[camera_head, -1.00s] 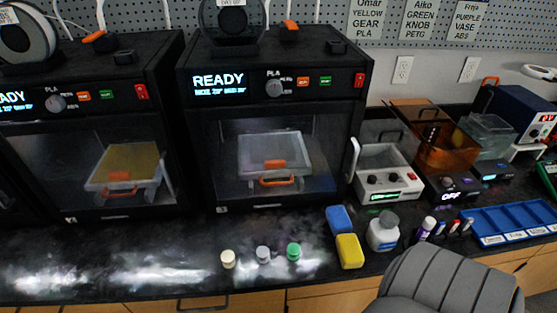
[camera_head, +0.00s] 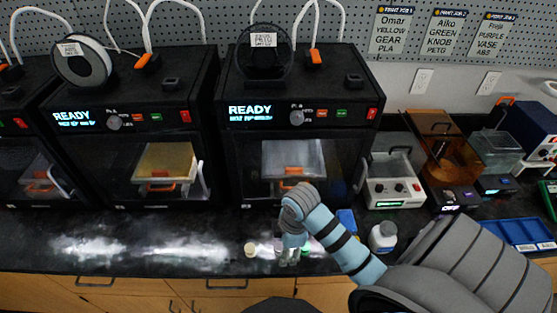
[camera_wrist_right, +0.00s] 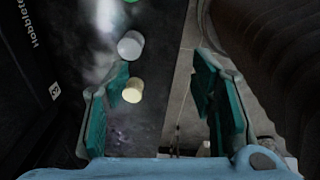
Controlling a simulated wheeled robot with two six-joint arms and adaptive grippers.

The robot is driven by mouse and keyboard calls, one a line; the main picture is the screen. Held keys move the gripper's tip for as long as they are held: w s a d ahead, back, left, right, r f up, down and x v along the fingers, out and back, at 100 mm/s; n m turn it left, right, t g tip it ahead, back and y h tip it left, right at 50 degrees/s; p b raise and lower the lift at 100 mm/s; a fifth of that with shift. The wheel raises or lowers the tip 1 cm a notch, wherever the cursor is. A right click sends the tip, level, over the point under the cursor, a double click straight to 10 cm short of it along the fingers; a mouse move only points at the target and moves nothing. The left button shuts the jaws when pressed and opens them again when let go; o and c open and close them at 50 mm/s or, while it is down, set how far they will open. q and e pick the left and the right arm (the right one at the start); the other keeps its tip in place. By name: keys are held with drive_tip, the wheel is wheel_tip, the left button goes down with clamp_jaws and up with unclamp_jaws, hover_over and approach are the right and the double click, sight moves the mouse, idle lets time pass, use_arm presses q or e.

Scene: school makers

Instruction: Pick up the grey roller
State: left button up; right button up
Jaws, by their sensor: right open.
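The grey roller (camera_wrist_right: 131,45) is a short light-grey cylinder on the dark counter. In the wrist view it lies just beyond the tip of the left-hand finger, outside the jaws. A cream roller (camera_wrist_right: 133,91) is closer to the jaws, beside that finger. A green roller (camera_wrist_right: 131,2) shows at the top edge. My right gripper (camera_wrist_right: 163,78) is open, with nothing held between its teal fingers. In the head view my right gripper (camera_head: 290,259) hangs over the roller row and largely hides the grey and green rollers; the cream roller (camera_head: 250,249) is clear. My left gripper is not in view.
Black 3D printers (camera_head: 300,130) stand along the back of the counter, close behind the rollers. A white bottle (camera_head: 383,237) and a blue block (camera_head: 346,221) are to the right, near my arm. A blue tray (camera_head: 522,233) lies farther right. The counter left of the rollers is clear.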

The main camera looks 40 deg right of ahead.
sight(279, 246)
drive_tip(key=w+d+r+n+g, duration=0.1)
drive_tip(key=w+d+r+n, duration=0.1)
drive_tip(key=w+r+n, duration=0.25)
drive_tip(key=shift+n+y, duration=0.4)
drive_tip(key=shift+n, duration=0.15)
drive_tip(key=f, duration=0.4)
drive_tip(key=f+b, duration=0.1)
drive_tip(key=f, duration=0.4)
drive_tip(key=f+b, duration=0.1)
drive_tip(key=f, duration=0.4)
drive_tip(key=shift+w+a+f, duration=0.1)
drive_tip(key=shift+w+a, duration=0.15)
drive_tip(key=shift+a, duration=0.05)
drive_tip(key=c, duration=0.9)
